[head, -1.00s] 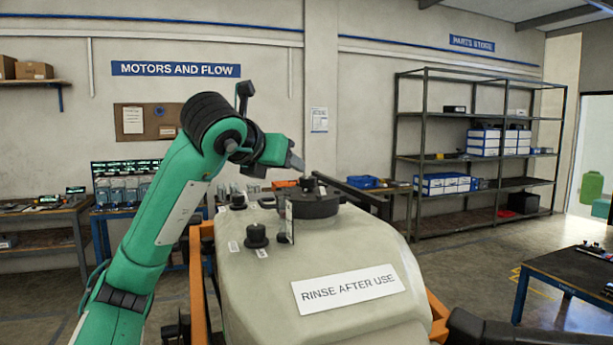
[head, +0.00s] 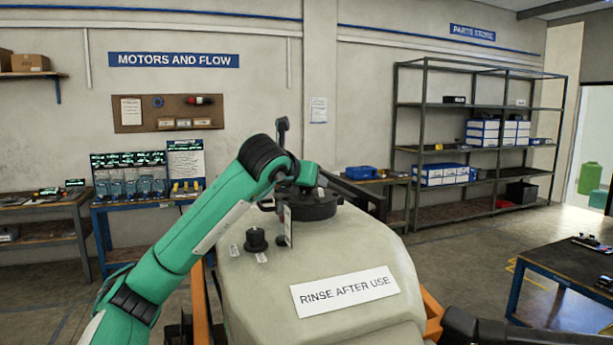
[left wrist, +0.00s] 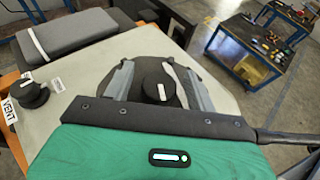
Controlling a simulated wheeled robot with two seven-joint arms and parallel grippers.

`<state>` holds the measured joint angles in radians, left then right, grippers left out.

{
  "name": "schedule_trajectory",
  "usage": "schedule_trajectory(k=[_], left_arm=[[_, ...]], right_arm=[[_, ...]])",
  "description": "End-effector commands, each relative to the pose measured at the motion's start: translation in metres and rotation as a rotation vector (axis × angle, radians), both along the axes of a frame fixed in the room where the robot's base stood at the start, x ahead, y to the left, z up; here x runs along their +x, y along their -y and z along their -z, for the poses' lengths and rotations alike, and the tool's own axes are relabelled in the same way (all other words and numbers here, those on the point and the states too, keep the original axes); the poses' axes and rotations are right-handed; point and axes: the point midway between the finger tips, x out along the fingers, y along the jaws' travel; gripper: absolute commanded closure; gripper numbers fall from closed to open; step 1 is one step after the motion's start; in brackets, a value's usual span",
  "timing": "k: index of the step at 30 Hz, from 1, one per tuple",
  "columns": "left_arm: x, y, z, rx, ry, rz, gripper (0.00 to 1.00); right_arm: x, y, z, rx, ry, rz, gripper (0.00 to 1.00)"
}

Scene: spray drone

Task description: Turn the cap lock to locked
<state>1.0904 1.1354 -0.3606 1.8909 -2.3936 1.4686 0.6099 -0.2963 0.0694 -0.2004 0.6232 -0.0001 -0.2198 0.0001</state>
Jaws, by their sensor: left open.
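The pale tank (head: 345,255) carries a round black cap (head: 315,208) on top. In the left wrist view a black knob with a white mark (left wrist: 158,86) stands at the middle of this cap (left wrist: 150,65). My left gripper (left wrist: 155,72) is open, with one finger on each side of the knob; I cannot tell whether they touch it. In the head view my left gripper (head: 308,180) is over the cap, and the arm partly hides the knob. My right gripper is not in view.
A second black knob (head: 256,240) stands on the tank left of the cap, beside small labels; one reads VENT (left wrist: 9,110) in the left wrist view. A thin upright plate (head: 288,225) stands between it and the cap. Workbenches and shelves are farther back.

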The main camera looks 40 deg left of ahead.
Motion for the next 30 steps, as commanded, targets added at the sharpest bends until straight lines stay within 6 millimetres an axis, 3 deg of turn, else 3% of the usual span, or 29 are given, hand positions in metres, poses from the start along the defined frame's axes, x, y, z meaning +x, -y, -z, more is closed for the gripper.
schedule_trajectory(k=[8, 15, 30], left_arm=[[0.002, 0.0, 0.001, 0.0, 0.0, 0.0, 0.43], [0.001, 0.0, 0.001, 0.0, 0.0, 0.0, 0.88], [0.001, -0.001, 0.003, -0.004, 0.001, 0.117, 0.88]], right_arm=[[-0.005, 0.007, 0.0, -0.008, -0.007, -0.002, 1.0], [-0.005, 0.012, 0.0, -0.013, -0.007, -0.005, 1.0], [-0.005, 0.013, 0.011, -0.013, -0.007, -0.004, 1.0]])
